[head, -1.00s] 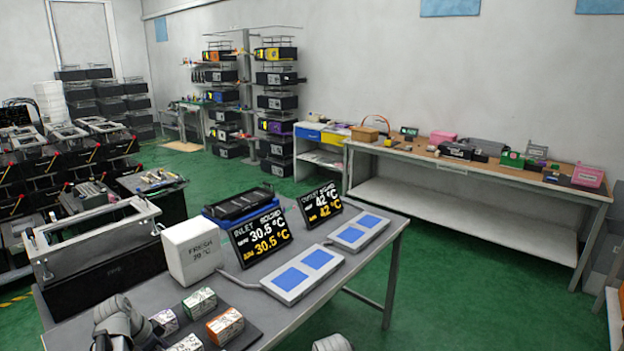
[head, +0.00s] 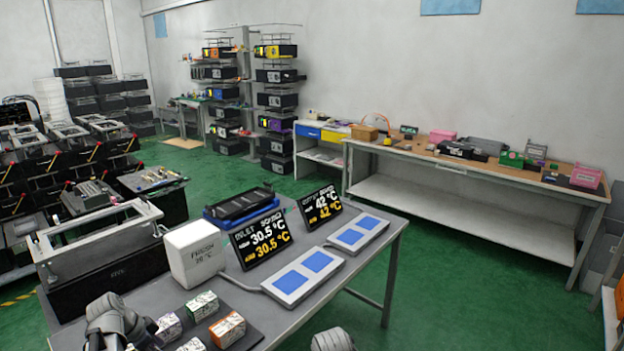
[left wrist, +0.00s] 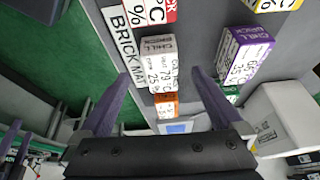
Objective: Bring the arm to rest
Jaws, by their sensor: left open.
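My left gripper (left wrist: 160,75) shows in the left wrist view with its two purple fingers apart and nothing between them. An orange-ended brick (head: 227,330) and a green-ended brick (head: 202,306) sit on the mat. A rounded grey part of my body (head: 333,341) shows at the bottom; my right gripper does not show.
On the grey table stand a white box (head: 195,254), an inlet display (head: 261,240), an outlet display (head: 320,206) and two blue-topped pads (head: 303,276). A black case with a metal frame (head: 105,265) stands at the left. Green floor lies right of the table.

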